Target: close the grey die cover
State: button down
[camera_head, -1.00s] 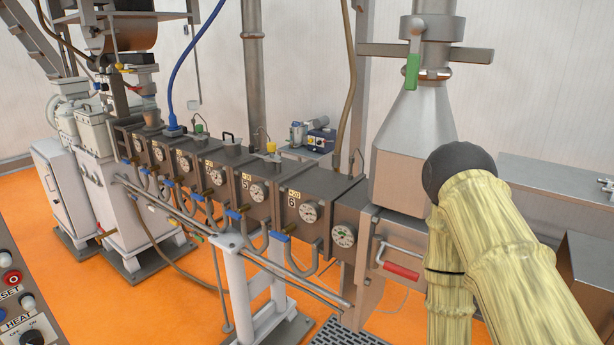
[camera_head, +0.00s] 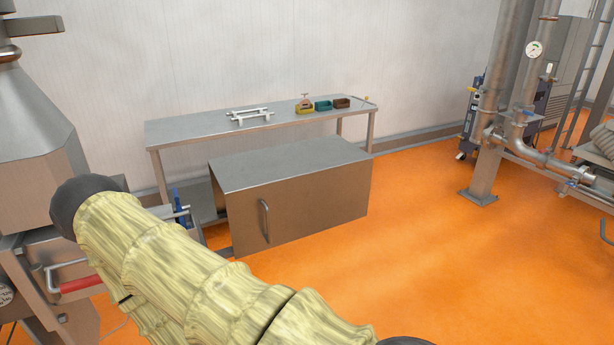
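A large grey metal box-shaped cover (camera_head: 305,205), which I take to be the die cover, stands right of the extruder's end over the orange floor. It has a vertical bar handle (camera_head: 265,221) near the left of its front face. Its left side looks open, with a gap between it and the machine end (camera_head: 70,252); my arm hides part of that gap. My arm, in a yellowish sleeve with dark joints, crosses the lower left. My gripper is not visible, so its state and its distance from the handle are not shown.
A steel table (camera_head: 190,130) behind the cover bears a white metal fixture (camera_head: 250,116) and several small coloured items. A red-gripped handle (camera_head: 80,285) sticks out at the machine end. Pipes on a post (camera_head: 485,165) stand at right. Orange floor (camera_head: 440,250) between is clear.

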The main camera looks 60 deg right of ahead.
aim_at(271, 197)
jog(key=z, duration=2.35)
jog(key=k, duration=1.1)
jog(key=z, duration=1.35)
jog(key=i, duration=1.1)
jog(key=u, duration=0.7)
jog(key=i, duration=0.75)
jog(key=u, duration=1.25)
jog(key=i, duration=0.2)
